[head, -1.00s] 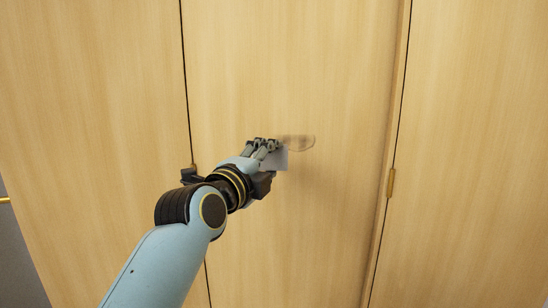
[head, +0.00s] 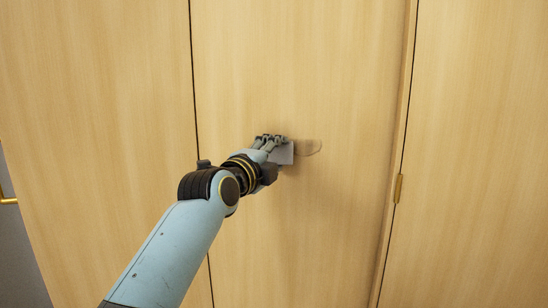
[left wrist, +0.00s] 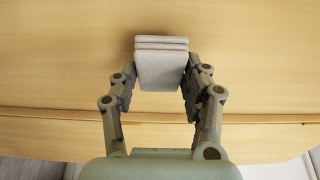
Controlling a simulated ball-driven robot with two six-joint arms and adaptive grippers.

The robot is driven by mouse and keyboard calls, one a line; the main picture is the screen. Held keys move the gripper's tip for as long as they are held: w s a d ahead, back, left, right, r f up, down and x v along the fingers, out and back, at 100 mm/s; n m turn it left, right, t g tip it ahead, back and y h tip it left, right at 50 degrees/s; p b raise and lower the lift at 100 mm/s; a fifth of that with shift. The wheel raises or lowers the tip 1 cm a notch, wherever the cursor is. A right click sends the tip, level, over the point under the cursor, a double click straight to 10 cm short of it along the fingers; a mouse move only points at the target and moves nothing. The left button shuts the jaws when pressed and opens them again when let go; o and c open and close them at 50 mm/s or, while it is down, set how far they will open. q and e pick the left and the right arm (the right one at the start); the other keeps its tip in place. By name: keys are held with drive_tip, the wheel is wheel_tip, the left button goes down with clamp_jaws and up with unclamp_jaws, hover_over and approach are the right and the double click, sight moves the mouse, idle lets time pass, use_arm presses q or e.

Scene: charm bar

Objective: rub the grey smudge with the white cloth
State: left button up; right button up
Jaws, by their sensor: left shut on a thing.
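My left gripper (head: 270,143) is shut on the white cloth (head: 284,154), a folded pad that looks pale grey in the head view. In the left wrist view the cloth (left wrist: 161,65) sits between the two fingers of my left gripper (left wrist: 158,88), its folded layers facing the wood panel. The grey smudge (head: 311,147) is a faint oval on the middle wood panel, just right of the cloth. Its left part is hidden behind the cloth and gripper. I cannot tell whether the cloth touches the panel. My right gripper is not in view.
The middle wood panel (head: 300,60) is flat, with dark vertical seams on both sides. A brass hinge (head: 398,188) sits on the right seam. A brass handle (head: 8,201) shows at the far left edge. The panel around the smudge is clear.

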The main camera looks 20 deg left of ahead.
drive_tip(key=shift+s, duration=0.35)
use_arm(q)
drive_tip(key=shift+w+a+b, duration=0.25)
drive_tip(key=shift+w+b, duration=0.15)
drive_tip(key=shift+w, duration=0.45)
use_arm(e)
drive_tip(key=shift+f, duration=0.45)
